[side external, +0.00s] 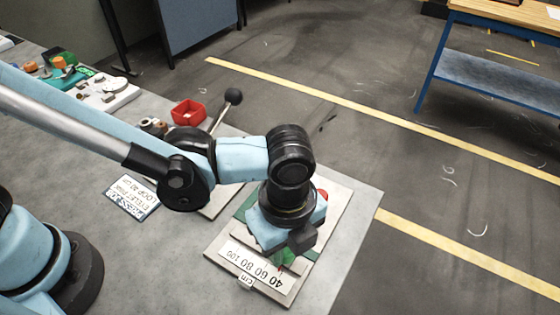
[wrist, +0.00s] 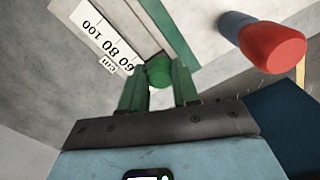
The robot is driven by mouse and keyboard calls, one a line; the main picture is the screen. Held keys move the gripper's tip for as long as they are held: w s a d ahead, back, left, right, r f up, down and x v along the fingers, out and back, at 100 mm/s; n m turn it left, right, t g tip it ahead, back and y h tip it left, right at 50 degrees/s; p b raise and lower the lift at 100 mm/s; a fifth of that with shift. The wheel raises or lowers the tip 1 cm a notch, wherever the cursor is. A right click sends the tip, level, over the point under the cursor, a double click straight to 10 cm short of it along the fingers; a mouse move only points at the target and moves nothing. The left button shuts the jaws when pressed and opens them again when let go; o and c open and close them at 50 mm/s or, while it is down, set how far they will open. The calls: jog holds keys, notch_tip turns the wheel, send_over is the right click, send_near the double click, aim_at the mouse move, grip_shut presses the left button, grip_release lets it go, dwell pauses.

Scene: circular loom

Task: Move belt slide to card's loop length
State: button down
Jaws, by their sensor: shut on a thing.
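The belt slide's green round knob (wrist: 158,71) sits between my gripper's green fingers (wrist: 160,90) in the wrist view. My gripper (side external: 286,254) is shut on it, pointing down over the board. A white scale (side external: 250,262) marked 40, 60, 80, 100 and cm lies along the board's front edge. The slide is near the low-number end; its exact reading is hidden by my gripper. The scale also shows in the wrist view (wrist: 92,37), with the 40 out of sight. A card (side external: 132,198) lies left on the table, with small upside-down text including "LOOP"; its number is hard to read.
A lever with a black ball (side external: 233,96), a red bin (side external: 188,112) and a white tray of small parts (side external: 108,95) stand farther back. The table's right edge is close to the board.

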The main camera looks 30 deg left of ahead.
jog(key=shift+d, duration=0.6)
jog(key=c, duration=0.8)
grip_release()
notch_tip(320, 180, up, 12)
jog(key=shift+a, duration=0.15)
